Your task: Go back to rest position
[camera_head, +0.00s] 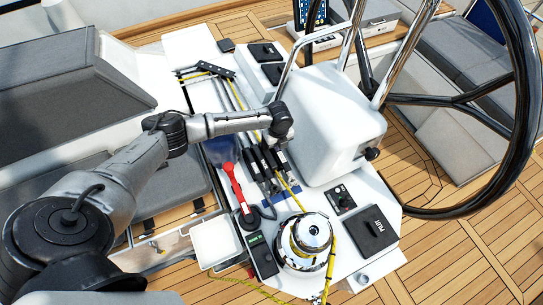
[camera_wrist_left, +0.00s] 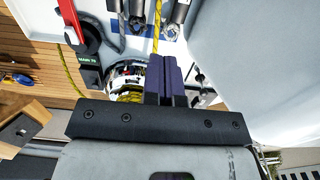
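My left arm (camera_head: 225,122) reaches in from the lower left of the head view, over the white console. Its wrist end (camera_head: 280,122) is above the console, just left of the white wheel pedestal. In the left wrist view my left gripper (camera_wrist_left: 166,62) shows two dark purple fingers side by side with no visible gap. It is shut, and nothing shows between the fingers. The winch (camera_wrist_left: 128,78) and yellow rope (camera_wrist_left: 157,35) lie beyond the fingertips; whether they touch cannot be told. My right gripper is not in view.
The winch (camera_head: 305,240), red-handled lever (camera_head: 236,188) and black rope clutches (camera_head: 264,162) are on the console. The white pedestal (camera_head: 332,125) and black steering wheel (camera_head: 522,110) stand to the right. Grey seats (camera_head: 70,75) lie left. Wooden deck (camera_head: 440,255) is clear at lower right.

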